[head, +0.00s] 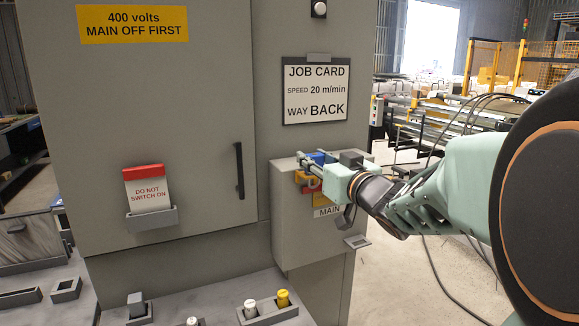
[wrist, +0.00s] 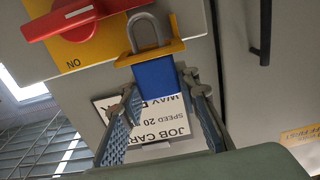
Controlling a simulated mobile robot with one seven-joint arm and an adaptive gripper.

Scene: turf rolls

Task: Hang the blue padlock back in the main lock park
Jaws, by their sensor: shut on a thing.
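The blue padlock (wrist: 153,82) is between the two fingers of my gripper (wrist: 160,92) in the wrist view. Its grey shackle (wrist: 149,32) stands on the far side of a yellow bracket (wrist: 168,50), with the blue body close against the bracket's near side. I cannot tell whether the shackle passes through the bracket or whether the body touches it. In the head view the padlock shows as a small blue patch (head: 317,157) by my gripper (head: 306,168), at the grey switch box. My gripper hides much of this area.
The red main switch handle (wrist: 75,18) on its yellow plate is close beside the bracket. A "MAIN" label (head: 327,211) is on the box. The job card (head: 315,91) hangs above. A red-topped "DO NOT SWITCH ON" card (head: 148,190) sits in a holder on the cabinet door, left of its handle (head: 239,170).

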